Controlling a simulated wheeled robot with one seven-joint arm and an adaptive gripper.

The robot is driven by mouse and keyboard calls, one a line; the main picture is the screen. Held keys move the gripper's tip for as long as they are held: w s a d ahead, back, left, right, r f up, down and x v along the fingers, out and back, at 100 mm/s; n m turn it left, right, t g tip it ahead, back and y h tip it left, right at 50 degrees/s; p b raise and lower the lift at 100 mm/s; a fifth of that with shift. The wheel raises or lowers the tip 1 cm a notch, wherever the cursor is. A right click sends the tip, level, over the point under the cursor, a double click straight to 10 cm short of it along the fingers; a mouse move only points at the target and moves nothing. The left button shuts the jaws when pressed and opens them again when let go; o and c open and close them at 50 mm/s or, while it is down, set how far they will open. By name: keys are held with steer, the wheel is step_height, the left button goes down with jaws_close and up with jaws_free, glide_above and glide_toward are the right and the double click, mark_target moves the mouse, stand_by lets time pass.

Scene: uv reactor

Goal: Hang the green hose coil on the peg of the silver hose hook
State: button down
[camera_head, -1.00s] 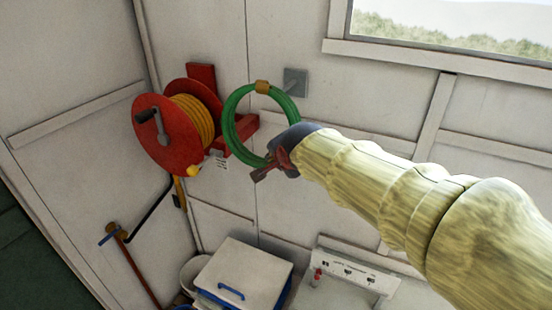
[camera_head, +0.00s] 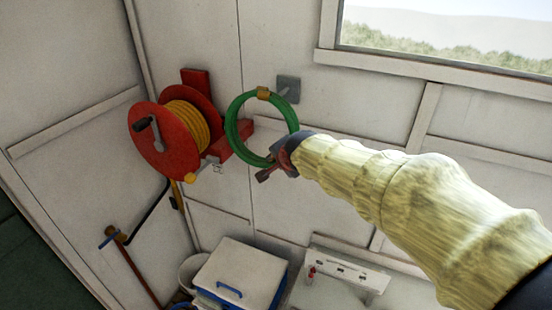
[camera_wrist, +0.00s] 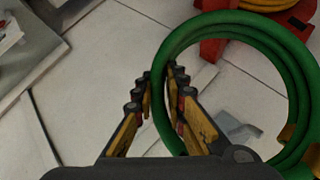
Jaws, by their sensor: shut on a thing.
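The green hose coil (camera_head: 232,128) is a ring with a yellow-brown band at its top, held up in front of the wall. My gripper (camera_head: 274,168) is shut on the lower right part of the coil. In the wrist view the coil (camera_wrist: 294,75) passes between the fingers of my gripper (camera_wrist: 165,88). The silver hose hook (camera_head: 288,88) is a grey plate on the wall just behind and to the right of the coil's top. It also shows in the wrist view (camera_wrist: 238,130), partly seen through the ring. I cannot tell whether the coil touches the peg.
A red hose reel (camera_head: 165,140) with yellow hose is mounted on the wall to the left, close to the coil. A white box with a blue handle (camera_head: 240,272) and a white panel unit (camera_head: 345,277) stand below. A window (camera_head: 450,40) is at the upper right.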

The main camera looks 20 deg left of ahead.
steer(key=shift+w+d+r+p, duration=0.1)
steer(key=shift+w+d+p, duration=0.05)
steer(key=shift+w+p, duration=0.75)
steer(key=shift+w+d+r+p, duration=0.1)
steer(key=shift+w+d+p, duration=0.05)
steer(key=shift+w+p, duration=0.7)
steer(key=w+d+f+b, duration=0.1)
steer(key=w+f+b, duration=0.2)
steer(key=w, duration=0.5)
steer(key=shift+w+b, duration=0.3)
steer(key=shift+b, duration=0.05)
steer(key=shift+s+d+f, duration=0.1)
steer(key=shift+d+f, duration=0.05)
steer(key=shift+f, duration=0.25)
steer(key=c, duration=2.2)
jaws_free()
steer(key=shift+o, duration=2.3)
steer(key=shift+r, duration=0.25)
